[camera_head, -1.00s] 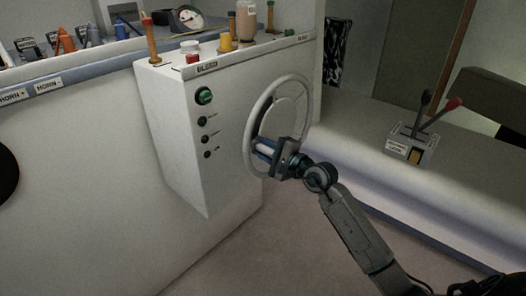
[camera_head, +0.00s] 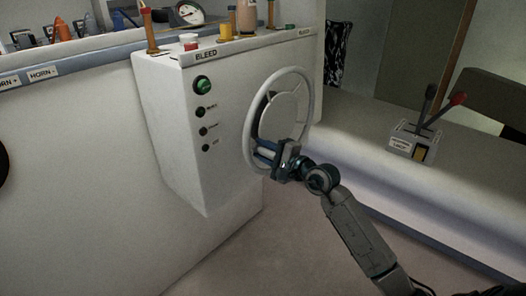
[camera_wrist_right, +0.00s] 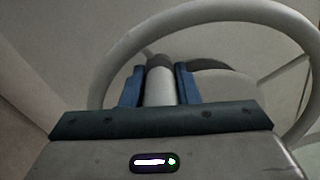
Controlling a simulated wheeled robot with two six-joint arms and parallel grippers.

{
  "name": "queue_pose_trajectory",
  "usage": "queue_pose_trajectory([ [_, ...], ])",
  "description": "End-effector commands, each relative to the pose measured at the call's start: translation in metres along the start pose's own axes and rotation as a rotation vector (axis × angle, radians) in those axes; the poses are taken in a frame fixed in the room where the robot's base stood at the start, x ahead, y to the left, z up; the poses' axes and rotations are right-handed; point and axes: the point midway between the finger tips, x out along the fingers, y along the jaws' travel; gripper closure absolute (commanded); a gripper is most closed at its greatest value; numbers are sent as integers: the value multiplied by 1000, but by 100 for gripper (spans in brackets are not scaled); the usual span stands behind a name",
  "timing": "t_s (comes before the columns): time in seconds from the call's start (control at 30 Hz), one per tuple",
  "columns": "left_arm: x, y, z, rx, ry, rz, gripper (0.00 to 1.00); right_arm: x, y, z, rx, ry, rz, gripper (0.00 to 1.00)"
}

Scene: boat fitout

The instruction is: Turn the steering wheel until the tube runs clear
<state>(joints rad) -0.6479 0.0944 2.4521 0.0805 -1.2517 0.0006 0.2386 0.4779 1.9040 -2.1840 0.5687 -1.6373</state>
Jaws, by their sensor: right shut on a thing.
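The light grey steering wheel (camera_head: 309,98) stands on the right side of the white console. My right gripper (camera_head: 264,155) is at the lower left part of its rim, shut on it. In the right wrist view the two blue fingers (camera_wrist_right: 160,86) sit on either side of a pale bar of the steering wheel (camera_wrist_right: 225,12), and the rim arcs behind. A bottle with pale pinkish contents (camera_head: 246,17) stands on top of the console; I cannot make out a tube or whether it runs clear. My left gripper is not in view.
The white console (camera_head: 170,110) carries a green button (camera_head: 202,84), small dark knobs, a red button and a BLEED label. A lever box (camera_head: 414,141) with black and red-topped levers sits on the bench at right. Floor below is clear.

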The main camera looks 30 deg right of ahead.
Motion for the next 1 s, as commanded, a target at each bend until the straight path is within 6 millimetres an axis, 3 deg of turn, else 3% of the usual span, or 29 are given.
queue_pose_trajectory([
  [0.37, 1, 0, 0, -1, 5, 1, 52, 0, 3, -2, 4, 3, 6, 100],
  [0.4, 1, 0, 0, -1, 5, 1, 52, 0, 3, -2, 4, 3, 6, 68],
  [0.77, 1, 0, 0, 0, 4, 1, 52, -2, 1, -1, 1, 2, 3, 68],
  [1.0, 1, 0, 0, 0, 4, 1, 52, -31, 2, -1, -4, 2, 7, 68],
])
